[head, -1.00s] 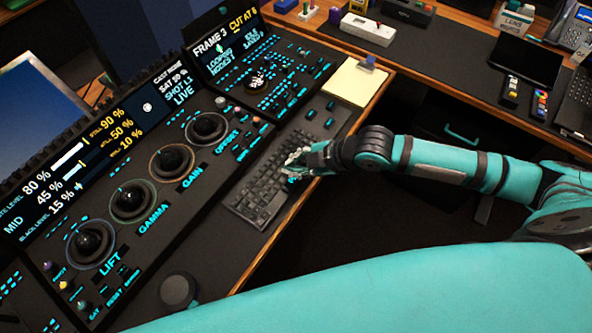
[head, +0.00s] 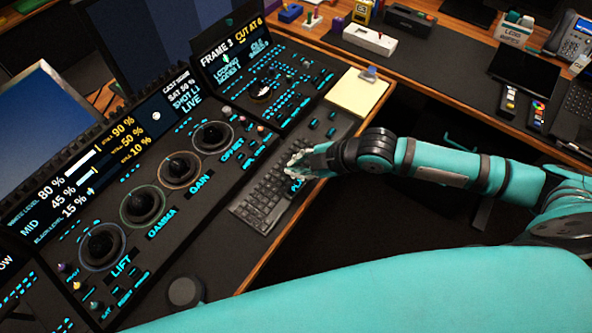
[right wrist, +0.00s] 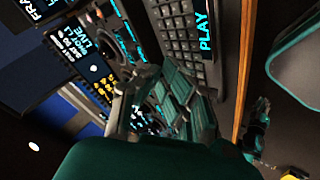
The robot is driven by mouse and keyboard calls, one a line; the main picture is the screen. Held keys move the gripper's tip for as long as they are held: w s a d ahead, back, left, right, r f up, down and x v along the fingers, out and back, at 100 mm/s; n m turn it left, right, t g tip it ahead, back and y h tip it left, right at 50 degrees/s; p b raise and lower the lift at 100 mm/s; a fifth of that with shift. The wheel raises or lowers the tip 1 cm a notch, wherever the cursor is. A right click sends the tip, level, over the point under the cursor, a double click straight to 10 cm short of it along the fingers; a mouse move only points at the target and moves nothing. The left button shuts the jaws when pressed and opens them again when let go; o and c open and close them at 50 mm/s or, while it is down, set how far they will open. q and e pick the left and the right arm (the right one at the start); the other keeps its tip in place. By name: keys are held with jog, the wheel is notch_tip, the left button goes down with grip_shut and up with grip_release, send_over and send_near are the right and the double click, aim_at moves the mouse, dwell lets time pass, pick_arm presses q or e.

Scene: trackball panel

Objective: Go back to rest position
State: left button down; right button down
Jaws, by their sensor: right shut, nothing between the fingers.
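My right gripper (head: 300,160) is above the right part of the dark keyboard (head: 262,200), near the desk's front edge. It is shut and empty. Its fingers also show in the right wrist view (right wrist: 165,98), with the keyboard and its PLAY key beyond them. The control panel (head: 150,232) with trackballs marked LIFT, GAMMA and GAIN lies to the left of the gripper, apart from it.
A yellow notepad (head: 357,95) lies behind the gripper on the desk. A side desk at the back right holds a white device (head: 370,38), a remote (head: 510,102) and a phone (head: 572,38). Dark open room lies in front of the desk edge.

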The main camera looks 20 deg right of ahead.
jog(key=s+a+m, duration=0.4)
jog(key=s+a, duration=0.2)
jog(key=s+d+f+m+g+h, duration=0.35)
jog(key=s+d+m+h, duration=0.35)
jog(key=s+d+m, duration=0.65)
jog(key=s+f+x, duration=0.1)
jog(key=s+x, duration=0.2)
jog(key=x, duration=0.9)
jog(key=s+x, duration=0.2)
jog(key=x, duration=0.9)
jog(key=s+d+f+g, duration=0.1)
jog(key=s+d+f, duration=0.2)
jog(key=s+f, duration=1.4)
jog(key=shift+f+n, duration=0.45)
jog(key=shift+f, duration=0.5)
